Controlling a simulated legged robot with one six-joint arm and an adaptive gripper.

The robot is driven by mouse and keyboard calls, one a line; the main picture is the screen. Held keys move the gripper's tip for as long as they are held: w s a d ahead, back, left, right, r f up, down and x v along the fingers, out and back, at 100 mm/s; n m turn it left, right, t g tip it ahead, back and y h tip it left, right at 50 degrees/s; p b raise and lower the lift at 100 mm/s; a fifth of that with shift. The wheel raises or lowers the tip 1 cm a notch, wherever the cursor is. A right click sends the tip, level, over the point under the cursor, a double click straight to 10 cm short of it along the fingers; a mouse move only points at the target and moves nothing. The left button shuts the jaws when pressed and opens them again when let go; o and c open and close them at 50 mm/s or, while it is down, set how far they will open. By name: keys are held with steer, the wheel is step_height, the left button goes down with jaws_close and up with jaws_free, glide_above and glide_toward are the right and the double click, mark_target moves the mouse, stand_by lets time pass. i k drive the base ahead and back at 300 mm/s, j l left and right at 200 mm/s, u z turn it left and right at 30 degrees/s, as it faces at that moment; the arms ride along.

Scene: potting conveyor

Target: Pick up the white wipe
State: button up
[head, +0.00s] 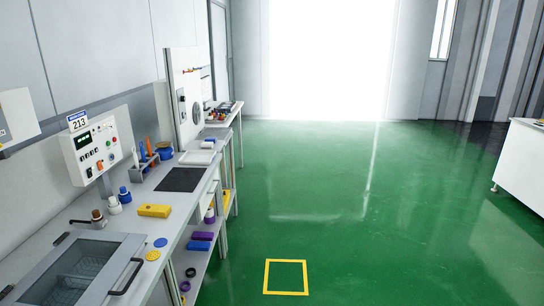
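A flat white item (197,157), which may be the white wipe, lies on the long workbench (197,190) at the left, just beyond a black mat (182,179). It is small here, and I cannot tell whether it is cloth or a solid block. A smaller white piece (208,145) lies just behind it, next to a blue item. My gripper does not show in this view.
A yellow block (154,210), small bottles (125,194) and a lidded sink-like unit (75,270) occupy the near bench. A control box (90,150) stands behind. Coloured items fill the lower shelf. The green floor (330,200) is clear, with a yellow square (286,293) marked on it.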

mark_target(205, 144)
steer(key=i, duration=2.85)
steer(key=i+u, duration=0.3)
steer(key=i, duration=0.35)
steer(key=i+l+u, duration=0.1)
steer(key=i+u, duration=0.15)
steer(key=i, duration=0.45)
steer(key=i+u, duration=0.2)
steer(key=u, duration=0.2)
steer(key=i+u, duration=0.2)
steer(key=u, duration=0.15)
steer(key=i+u, duration=0.15)
steer(key=u, duration=0.25)
steer(key=i+l+u, duration=0.1)
steer(key=u, duration=0.3)
steer(key=i+l+u, duration=0.1)
steer(key=i+u, duration=0.35)
steer(key=i+l+u, duration=0.2)
steer(key=u, duration=0.25)
steer(key=i, duration=0.05)
